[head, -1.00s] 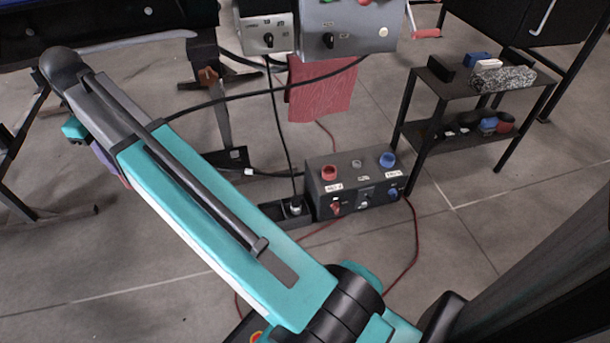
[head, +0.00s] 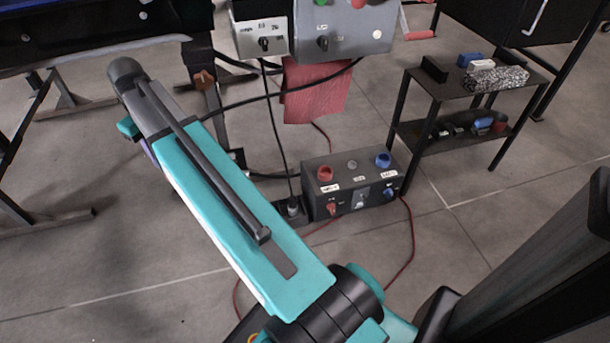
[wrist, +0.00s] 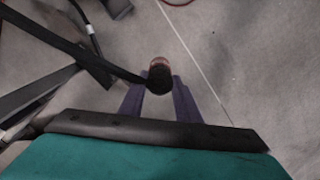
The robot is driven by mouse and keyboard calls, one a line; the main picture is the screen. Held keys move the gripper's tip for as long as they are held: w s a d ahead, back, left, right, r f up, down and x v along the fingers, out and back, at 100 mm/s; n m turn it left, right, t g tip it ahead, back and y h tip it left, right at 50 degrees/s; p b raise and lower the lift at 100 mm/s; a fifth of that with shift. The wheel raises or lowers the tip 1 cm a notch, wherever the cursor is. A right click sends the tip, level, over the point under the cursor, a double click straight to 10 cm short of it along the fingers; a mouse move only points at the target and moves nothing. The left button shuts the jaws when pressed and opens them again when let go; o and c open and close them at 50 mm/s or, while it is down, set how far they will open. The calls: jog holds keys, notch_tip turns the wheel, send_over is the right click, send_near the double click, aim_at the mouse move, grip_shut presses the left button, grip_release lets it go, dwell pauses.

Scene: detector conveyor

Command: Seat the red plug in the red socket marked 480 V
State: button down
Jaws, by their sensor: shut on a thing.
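My gripper (wrist: 159,88) shows in the wrist view with its purple fingers shut on a dark, round-backed plug with a red band (wrist: 159,64). A black cable runs from the plug to the left. In the head view my arm hides the plug and most of the gripper. The red socket (head: 325,173) sits on the left of the top of a dark power box (head: 345,182) on the floor. A white label lies below it, too small to read. The plug is apart from the box, which I cannot make out in the wrist view.
A blue socket (head: 383,160) is on the right of the box top. Knobs are on the box front. A red cloth (head: 316,92) hangs behind, under a grey control panel (head: 342,28). Black cables cross near the box. A black shelf cart (head: 455,90) stands right; open floor lies in front.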

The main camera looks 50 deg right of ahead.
jog(key=s+d+f+m+p, duration=0.1)
jog(key=s+d+f+m, duration=0.45)
jog(key=d, duration=0.55)
jog(key=s+d+f+m+p, duration=0.1)
jog(key=s+d+f+m, duration=0.45)
jog(key=d, duration=0.55)
jog(key=s+d+f+m+p, duration=0.1)
jog(key=s+d+f+m, duration=0.2)
jog(key=s+d, duration=0.3)
jog(key=s+d+f+m+p, duration=0.1)
jog(key=s+d+f+m, duration=0.3)
jog(key=s, duration=1.2)
notch_tip(320, 180, down, 3)
jog(key=shift+s+d+r+p, duration=0.25)
jog(key=shift+d+p, duration=0.15)
jog(key=shift+d, duration=0.55)
jog(key=shift+w+d, duration=0.1)
jog(key=w+d+f+b, duration=0.1)
jog(key=w+d+b, duration=0.3)
jog(key=w+d, duration=0.5)
jog(key=shift+d+f, duration=0.3)
jog(key=shift+d, duration=1.65)
jog(key=shift+f, duration=0.1)
